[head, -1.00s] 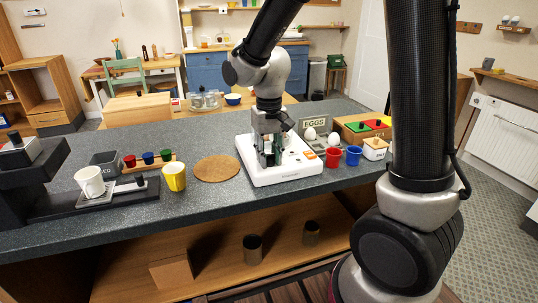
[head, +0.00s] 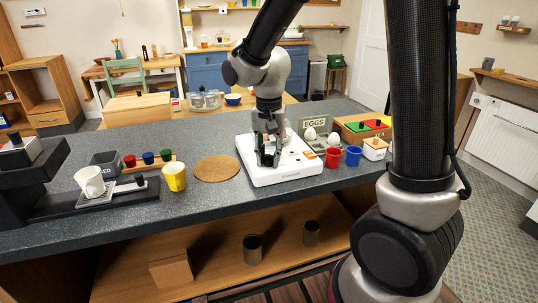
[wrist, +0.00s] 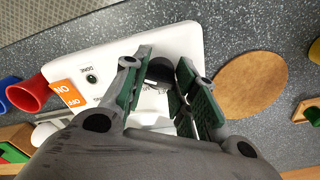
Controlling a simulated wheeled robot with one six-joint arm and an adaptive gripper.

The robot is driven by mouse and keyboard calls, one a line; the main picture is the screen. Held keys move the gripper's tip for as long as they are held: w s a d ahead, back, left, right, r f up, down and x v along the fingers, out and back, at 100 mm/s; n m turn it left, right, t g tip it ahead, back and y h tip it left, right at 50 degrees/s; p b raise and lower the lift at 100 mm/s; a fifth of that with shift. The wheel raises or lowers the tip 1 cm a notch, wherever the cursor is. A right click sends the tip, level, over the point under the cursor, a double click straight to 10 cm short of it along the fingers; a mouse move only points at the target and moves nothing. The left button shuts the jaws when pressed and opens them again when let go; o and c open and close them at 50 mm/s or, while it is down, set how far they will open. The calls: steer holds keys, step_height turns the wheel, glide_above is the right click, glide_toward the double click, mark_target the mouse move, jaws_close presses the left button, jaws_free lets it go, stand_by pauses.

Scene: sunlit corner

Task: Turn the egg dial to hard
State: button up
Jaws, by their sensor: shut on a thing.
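The white egg cooker (head: 290,177) stands on the dark speckled counter and fills much of the wrist view (wrist: 75,62). Its dark round egg dial (wrist: 159,71) sits between my gripper's green-padded fingers. My gripper (wrist: 160,75) points down and is shut on the dial; in the head view my gripper (head: 268,157) hides the dial. The dial's pointer and most of the lettering around it are covered, so its setting cannot be read. An orange ON/OFF switch (wrist: 68,93) and a small dark-green DONE lamp (wrist: 92,78) show beside it.
A round cork mat (head: 217,168) and yellow cup (head: 174,177) lie left of the cooker. A red cup (head: 333,158), blue cup (head: 353,156) and TEA box (head: 375,149) stand close on its right. Eggs (head: 333,139) sit behind by the EGGS sign (head: 314,123).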

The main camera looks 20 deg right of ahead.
stand_by(0.3)
steer(key=o, duration=1.1)
steer(key=shift+c, duration=0.2)
step_height(320, 180, up, 12)
